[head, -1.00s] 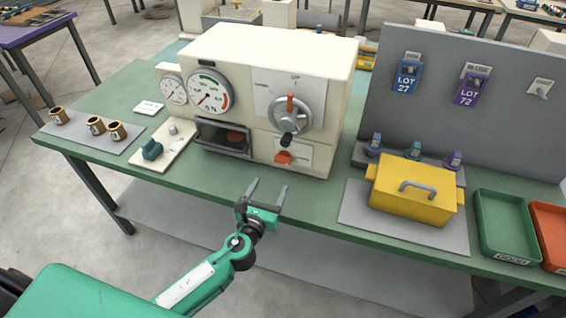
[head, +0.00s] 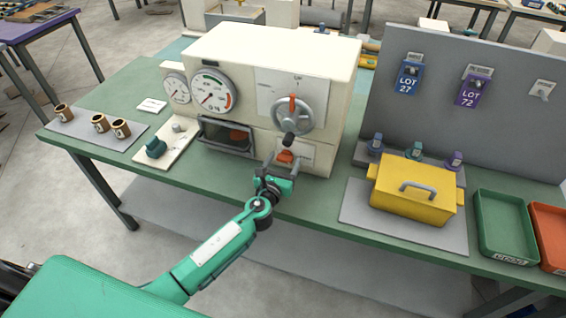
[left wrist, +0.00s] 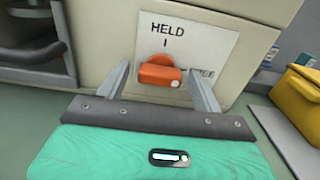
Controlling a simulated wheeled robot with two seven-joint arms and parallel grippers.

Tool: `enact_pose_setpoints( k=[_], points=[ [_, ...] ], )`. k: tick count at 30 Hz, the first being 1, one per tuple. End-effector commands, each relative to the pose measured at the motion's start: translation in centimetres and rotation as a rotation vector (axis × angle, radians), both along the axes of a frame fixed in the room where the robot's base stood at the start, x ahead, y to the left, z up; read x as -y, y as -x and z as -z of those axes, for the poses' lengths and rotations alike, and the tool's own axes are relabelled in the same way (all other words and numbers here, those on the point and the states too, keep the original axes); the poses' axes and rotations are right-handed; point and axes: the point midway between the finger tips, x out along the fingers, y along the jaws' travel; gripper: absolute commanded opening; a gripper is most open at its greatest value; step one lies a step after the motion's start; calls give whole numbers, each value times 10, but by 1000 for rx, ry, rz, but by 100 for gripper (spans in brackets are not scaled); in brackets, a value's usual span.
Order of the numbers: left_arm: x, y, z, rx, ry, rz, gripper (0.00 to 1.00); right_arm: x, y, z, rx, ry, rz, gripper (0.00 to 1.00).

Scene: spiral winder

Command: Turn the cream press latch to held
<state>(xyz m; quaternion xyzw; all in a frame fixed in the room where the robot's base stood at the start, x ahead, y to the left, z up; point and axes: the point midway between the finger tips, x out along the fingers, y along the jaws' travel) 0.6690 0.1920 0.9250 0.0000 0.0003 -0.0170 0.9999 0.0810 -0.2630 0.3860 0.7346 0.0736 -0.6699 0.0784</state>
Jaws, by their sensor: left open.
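The cream press (head: 270,60) stands on the green bench. Its latch is an orange knob (head: 286,157) low on the front right, on a white plate. In the left wrist view the orange latch (left wrist: 158,75) sits below the word HELD (left wrist: 168,30); a second word at right, partly hidden by a finger, ends in "EE". The latch's grip points sideways, its pale-dotted end to the right, not up at HELD. My left gripper (head: 283,166) is open in front of the latch, with a finger on each side of it. Contact cannot be told. My right gripper is not in view.
A grey handwheel with a dark knob (head: 288,139) is just above the latch. A dark window (head: 226,136) is to its left. A yellow lidded box (head: 414,190) stands to the right on a grey mat. The bench front between them is clear.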

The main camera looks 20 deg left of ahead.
Motion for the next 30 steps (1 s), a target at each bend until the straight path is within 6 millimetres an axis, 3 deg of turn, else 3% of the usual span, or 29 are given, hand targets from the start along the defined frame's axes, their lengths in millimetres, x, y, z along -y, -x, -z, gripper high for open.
enact_pose_setpoints(
  k=[1, 7, 19, 30],
  points=[
    [0, 0, 0, 0, 0, 0, 61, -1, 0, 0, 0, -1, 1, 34],
    [0, 0, 0, 0, 0, 0, 23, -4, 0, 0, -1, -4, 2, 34],
    [0, 0, 1, -1, 69, -1, 23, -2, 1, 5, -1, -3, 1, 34],
    [-1, 0, 2, -10, 357, -2, 23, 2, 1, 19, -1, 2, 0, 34]
  ],
)
